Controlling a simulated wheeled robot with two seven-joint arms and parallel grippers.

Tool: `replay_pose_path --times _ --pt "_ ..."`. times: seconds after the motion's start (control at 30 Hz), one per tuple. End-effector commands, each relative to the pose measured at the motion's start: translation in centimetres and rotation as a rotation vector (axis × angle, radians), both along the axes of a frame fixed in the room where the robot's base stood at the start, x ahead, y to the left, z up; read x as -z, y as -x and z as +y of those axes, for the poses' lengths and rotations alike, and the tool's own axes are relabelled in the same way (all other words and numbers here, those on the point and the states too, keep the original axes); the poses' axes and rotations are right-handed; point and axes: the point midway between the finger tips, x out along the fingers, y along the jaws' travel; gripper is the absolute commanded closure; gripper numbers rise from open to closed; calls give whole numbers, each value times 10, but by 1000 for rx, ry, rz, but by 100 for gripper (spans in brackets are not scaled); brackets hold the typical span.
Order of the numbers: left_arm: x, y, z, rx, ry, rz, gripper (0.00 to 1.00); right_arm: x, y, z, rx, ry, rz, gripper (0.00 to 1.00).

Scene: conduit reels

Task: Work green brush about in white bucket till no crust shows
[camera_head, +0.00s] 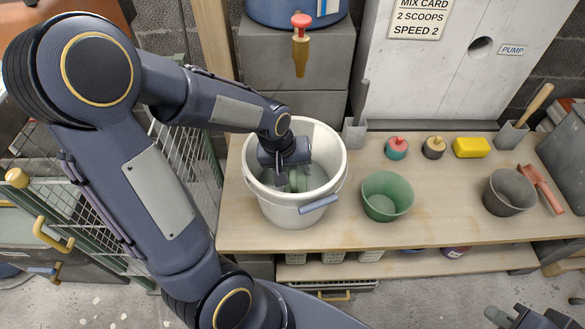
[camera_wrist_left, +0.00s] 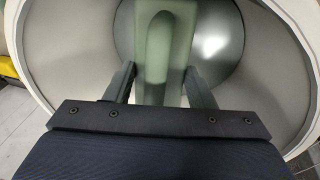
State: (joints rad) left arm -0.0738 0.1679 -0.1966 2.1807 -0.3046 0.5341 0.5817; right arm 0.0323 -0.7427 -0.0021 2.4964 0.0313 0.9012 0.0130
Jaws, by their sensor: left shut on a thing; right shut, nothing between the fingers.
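The white bucket (camera_head: 335,178) stands upright on the wooden bench, its blue-grey handle grip hanging at the front. My left gripper (camera_head: 287,180) reaches down inside the bucket and is shut on the green brush (camera_head: 297,184). In the left wrist view the brush (camera_wrist_left: 166,50) stands between the two fingers (camera_wrist_left: 158,85), its lower end toward the bucket floor. The bucket's inner wall (camera_wrist_left: 75,50) looks grey and smooth there, with a bright glint on the floor. I cannot make out distinct crust; the brush and gripper hide part of the floor. My right gripper (camera_head: 522,316) is shut and empty at the lower right.
A green bucket (camera_head: 386,197) stands close to the right, and a dark grey bucket (camera_head: 509,193) further right. A yellow sponge (camera_head: 472,148) and two lidded pots lie along the back. A red-handled tap (camera_head: 300,42) hangs behind the white bucket. Bench between the small buckets is clear.

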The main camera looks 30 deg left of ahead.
Motion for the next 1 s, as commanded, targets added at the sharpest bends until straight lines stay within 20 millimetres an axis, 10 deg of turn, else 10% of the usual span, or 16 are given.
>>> replay_pose_path --times 1.0 --pt "-86 0 0 0 1 0 72 -74 0 0 0 0 0 100"
